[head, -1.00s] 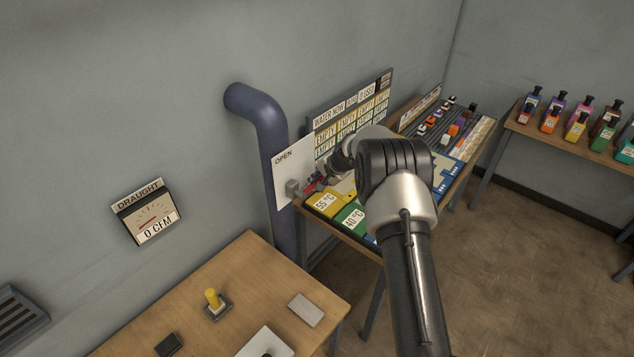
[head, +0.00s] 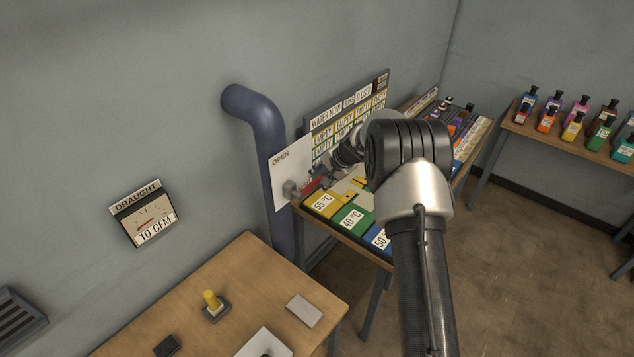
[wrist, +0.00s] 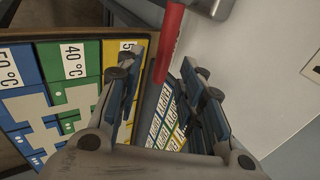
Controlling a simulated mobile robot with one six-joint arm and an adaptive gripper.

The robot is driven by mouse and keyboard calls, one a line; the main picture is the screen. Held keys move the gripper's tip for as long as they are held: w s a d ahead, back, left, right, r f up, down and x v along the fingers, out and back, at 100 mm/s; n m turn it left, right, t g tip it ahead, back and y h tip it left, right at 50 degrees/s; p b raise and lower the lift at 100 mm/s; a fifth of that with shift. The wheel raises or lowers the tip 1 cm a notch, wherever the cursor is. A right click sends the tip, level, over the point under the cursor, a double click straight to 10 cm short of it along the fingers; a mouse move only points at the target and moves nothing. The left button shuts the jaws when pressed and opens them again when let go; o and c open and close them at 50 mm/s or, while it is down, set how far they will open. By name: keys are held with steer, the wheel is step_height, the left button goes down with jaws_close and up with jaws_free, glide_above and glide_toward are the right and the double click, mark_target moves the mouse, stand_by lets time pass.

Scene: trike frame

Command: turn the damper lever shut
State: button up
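The damper lever has a red handle (head: 311,185) on a grey hub (head: 291,189), in front of a white plate (head: 292,160) marked OPEN at the blue pipe. The handle points right from the hub in the head view. In the wrist view the red handle (wrist: 168,38) comes down from the top, its end between the fingers. My gripper (wrist: 164,72) is open, with one finger each side of the handle; a gap shows on both sides. In the head view my gripper (head: 326,177) is small and partly hidden by my arm. The DRAUGHT gauge (head: 144,215) reads 10 CFM.
A table with yellow, green and blue panels (head: 327,203) and an upright label board (head: 345,115) lies close by the lever. A wooden table (head: 255,270) with a yellow knob (head: 211,299) stands in front. Bottles fill a shelf at the right.

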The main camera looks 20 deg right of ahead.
steer(key=v, duration=0.7)
steer(key=s+a+r+n+g+b, duration=0.1)
steer(key=s+a+r+n+b, duration=0.3)
steer(key=s, duration=0.5)
steer(key=s+a+r+n+b, duration=0.2)
steer(key=s+a+r+b, duration=0.15)
steer(key=s+r, duration=0.45)
steer(key=s+f+n+h+b, duration=0.1)
steer(key=s+f+n+b, duration=0.1)
steer(key=s, duration=1.2)
steer(key=s+a+f+n+h+b, duration=0.1)
steer(key=s+f, duration=0.6)
steer(key=s, duration=0.7)
steer(key=n+h+b, duration=0.1)
steer(key=n+b, duration=0.1)
steer(key=b, duration=0.1)
steer(key=shift+s, duration=0.35)
